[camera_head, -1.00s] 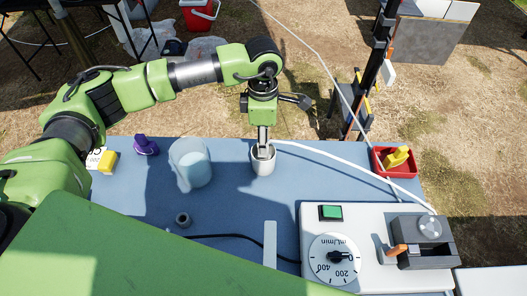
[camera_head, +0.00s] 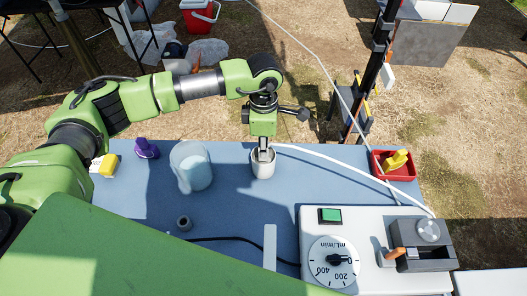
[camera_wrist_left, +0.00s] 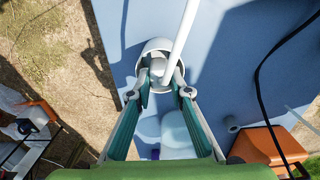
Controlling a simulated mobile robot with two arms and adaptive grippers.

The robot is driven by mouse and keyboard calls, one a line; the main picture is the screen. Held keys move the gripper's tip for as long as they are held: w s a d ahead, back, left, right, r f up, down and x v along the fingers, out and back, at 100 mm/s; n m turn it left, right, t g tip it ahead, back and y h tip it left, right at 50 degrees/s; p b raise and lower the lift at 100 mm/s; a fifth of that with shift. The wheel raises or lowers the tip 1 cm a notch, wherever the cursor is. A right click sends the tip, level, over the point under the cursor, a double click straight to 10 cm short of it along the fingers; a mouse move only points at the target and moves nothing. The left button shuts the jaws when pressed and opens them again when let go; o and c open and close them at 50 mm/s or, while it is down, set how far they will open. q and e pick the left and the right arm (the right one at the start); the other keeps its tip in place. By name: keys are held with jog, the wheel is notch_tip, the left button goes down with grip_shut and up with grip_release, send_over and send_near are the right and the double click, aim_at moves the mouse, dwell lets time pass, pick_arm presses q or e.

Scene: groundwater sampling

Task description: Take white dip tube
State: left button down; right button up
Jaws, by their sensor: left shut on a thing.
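The white dip tube (camera_head: 335,161) arcs from a small white cup (camera_head: 264,169) at the far table edge to the pump box at right. In the left wrist view the tube (camera_wrist_left: 183,32) runs up from the cup (camera_wrist_left: 155,45). My left gripper (camera_head: 263,154) points down at the cup's mouth. In the left wrist view its fingertips (camera_wrist_left: 163,78) close around the lower end of the tube, at the cup's rim. The exact contact is partly hidden by the fingers. My right gripper is not in view.
A clear beaker (camera_head: 191,167), a purple object (camera_head: 147,148) and a yellow block (camera_head: 108,164) stand to the left. A pump box (camera_head: 334,262) with a dial and a red tray (camera_head: 398,173) are at right. A black cable crosses the blue table (camera_head: 232,205).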

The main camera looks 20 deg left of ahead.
pick_arm(q)
notch_tip(320, 180, up, 9)
jog(key=shift+f+b, duration=0.15)
jog(key=shift+b, duration=0.85)
jog(key=shift+r+p, duration=1.75)
jog(key=shift+r, duration=0.5)
